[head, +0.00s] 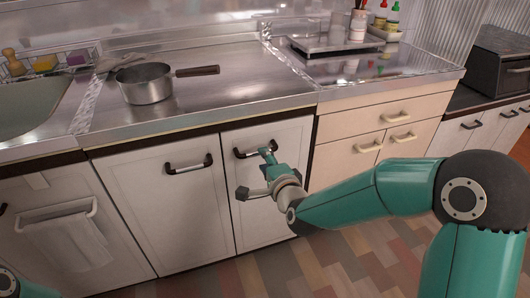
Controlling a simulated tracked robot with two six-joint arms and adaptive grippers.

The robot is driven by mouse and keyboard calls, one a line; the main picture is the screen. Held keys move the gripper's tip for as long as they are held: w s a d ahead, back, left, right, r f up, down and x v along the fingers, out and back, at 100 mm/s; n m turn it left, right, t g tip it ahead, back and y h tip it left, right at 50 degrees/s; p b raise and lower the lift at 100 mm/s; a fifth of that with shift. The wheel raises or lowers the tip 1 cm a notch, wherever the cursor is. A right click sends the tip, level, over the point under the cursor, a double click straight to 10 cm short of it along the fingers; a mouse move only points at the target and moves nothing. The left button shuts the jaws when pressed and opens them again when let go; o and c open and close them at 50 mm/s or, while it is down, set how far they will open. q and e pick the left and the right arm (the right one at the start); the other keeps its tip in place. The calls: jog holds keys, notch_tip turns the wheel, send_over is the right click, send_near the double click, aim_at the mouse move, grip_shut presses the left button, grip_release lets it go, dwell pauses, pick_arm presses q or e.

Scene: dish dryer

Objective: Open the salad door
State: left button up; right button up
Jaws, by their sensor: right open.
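Two white cabinet doors stand side by side under the metal counter, a left one (150,205) and a right one (270,135); both look shut. I cannot tell from the picture which door is called the salad door. The left door has a dark handle (188,166). The right door has a similar dark handle (254,150) near its top. My right gripper (257,174) is open in front of the right door, with its upper finger at or just in front of that handle; contact is unclear. My left gripper is out of view.
A pot (147,83) with a brown handle stands on the counter (240,80). A sink (30,105) is at left, with a towel (70,235) hanging below. Beige drawers (385,118) are at right. The tiled floor (340,250) looks clear.

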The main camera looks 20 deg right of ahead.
jog(key=shift+x, duration=2.7)
grip_shut()
